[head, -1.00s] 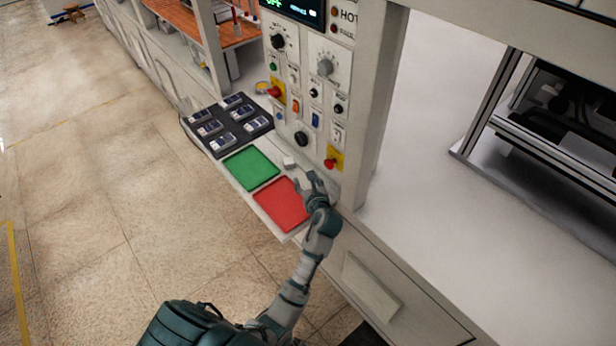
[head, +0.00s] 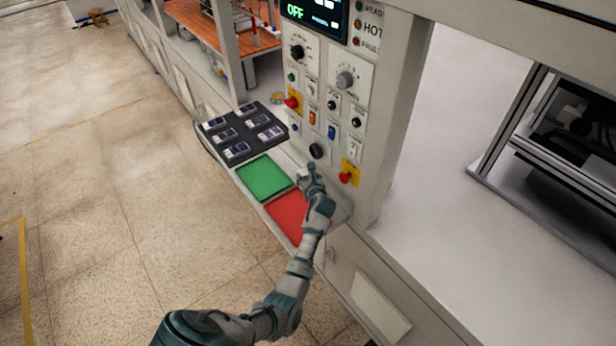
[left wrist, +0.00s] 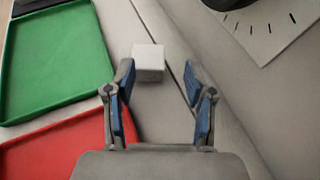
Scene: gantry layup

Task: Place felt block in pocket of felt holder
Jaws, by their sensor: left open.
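A small white block (left wrist: 148,62), which looks like the felt block, sits on the pale ledge beside the trays in the left wrist view. My left gripper (left wrist: 160,72) is open, with the block at the mouth between its fingertips, nearer the left finger. In the head view, my left gripper (head: 311,172) is over the ledge at the foot of the control panel and partly hides the block. I cannot identify a felt holder or its pocket in either view. My right gripper is not in view.
A green tray (head: 263,178) and a red tray (head: 287,214) lie on the ledge. A black rack (head: 242,132) with several small devices stands beyond them. The control panel (head: 325,90), with knobs and red buttons, rises close to my gripper. The worktop (head: 430,200) at right is clear.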

